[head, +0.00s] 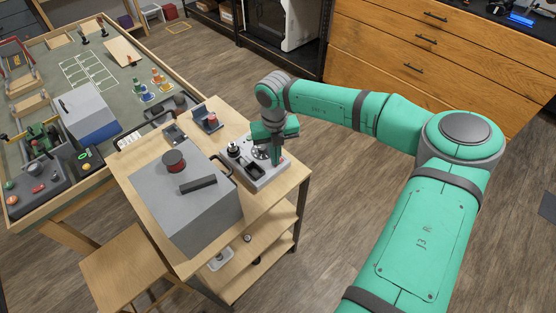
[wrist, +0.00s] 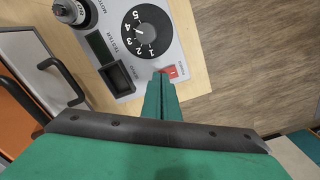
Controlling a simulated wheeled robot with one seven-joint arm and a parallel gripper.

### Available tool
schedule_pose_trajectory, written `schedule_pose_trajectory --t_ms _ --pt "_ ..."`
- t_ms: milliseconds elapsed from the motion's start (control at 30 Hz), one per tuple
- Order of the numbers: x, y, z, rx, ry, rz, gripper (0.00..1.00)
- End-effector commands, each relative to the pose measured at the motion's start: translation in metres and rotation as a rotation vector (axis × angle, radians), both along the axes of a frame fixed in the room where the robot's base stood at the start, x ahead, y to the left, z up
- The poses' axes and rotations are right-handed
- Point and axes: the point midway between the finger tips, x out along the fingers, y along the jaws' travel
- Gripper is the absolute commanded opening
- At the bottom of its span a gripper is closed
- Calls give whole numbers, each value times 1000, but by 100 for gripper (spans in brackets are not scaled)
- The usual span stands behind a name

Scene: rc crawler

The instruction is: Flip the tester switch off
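The tester (head: 268,176) is a grey panel on the small wooden cart, and my gripper is over its right side. In the wrist view the tester (wrist: 109,48) shows a black dial (wrist: 146,35) numbered 1 to 5, a dark display window (wrist: 99,49) and a small red switch (wrist: 170,72) near its edge. My gripper (wrist: 161,76) points down at the panel with its green fingers together and nothing seen between them. Its tips lie just beside the red switch; I cannot tell whether they touch it. In the head view my gripper (head: 276,158) hides part of the panel and the switch.
A large grey box (head: 178,208) with a red knob and a black handle stands left of the tester on the cart (head: 133,178). A small blue-grey holder (head: 205,117) stands behind. A cluttered workbench (head: 62,92) is at left. Open floor lies right of the cart.

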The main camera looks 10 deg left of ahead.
Motion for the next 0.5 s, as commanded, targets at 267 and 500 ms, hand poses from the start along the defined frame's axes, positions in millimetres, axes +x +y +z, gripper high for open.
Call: schedule_pose_trajectory --t_ms 267,500 --pt "0 0 11 1 0 -1 0" --pt "1 -1 28 0 -1 -2 0"
